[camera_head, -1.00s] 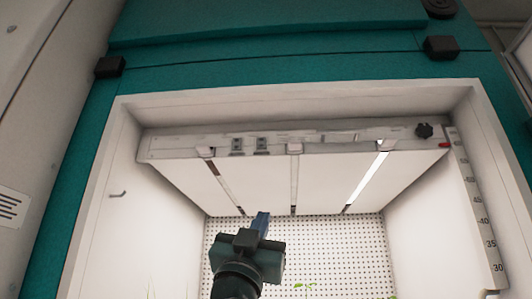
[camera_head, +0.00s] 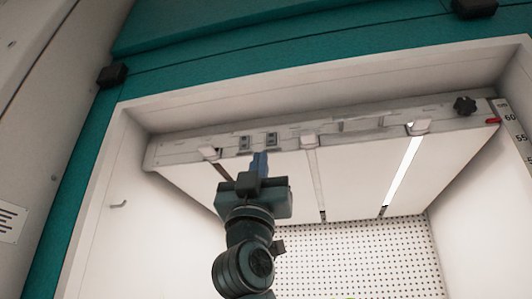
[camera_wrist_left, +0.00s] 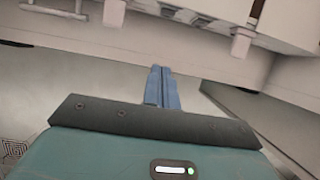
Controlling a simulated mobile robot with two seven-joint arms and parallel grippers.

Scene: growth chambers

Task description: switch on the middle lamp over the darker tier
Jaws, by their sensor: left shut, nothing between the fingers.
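The lamp panel (camera_head: 365,185) hangs under the chamber's top with three lamp strips. The right strip (camera_head: 403,170) glows white; the middle strip (camera_head: 317,180) looks dark. The left strip is also dark and mostly hidden by my arm. White tabs hang at the panel's front edge: left (camera_head: 209,153), middle (camera_head: 309,141) and right (camera_head: 419,126). My left gripper (camera_head: 260,160) is shut and empty, its blue fingers pointing up near the front edge, between the left and middle tabs. In the left wrist view the fingers (camera_wrist_left: 161,88) are together, below two white tabs. My right gripper is not in view.
Two dark switch-like fittings (camera_head: 258,140) sit on the panel's front face just above my fingertips. A dark knob (camera_head: 465,105) and a height scale (camera_head: 514,135) are at the right. The chamber's pale frame and side walls bound the opening; a perforated wall (camera_head: 350,255) is behind.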

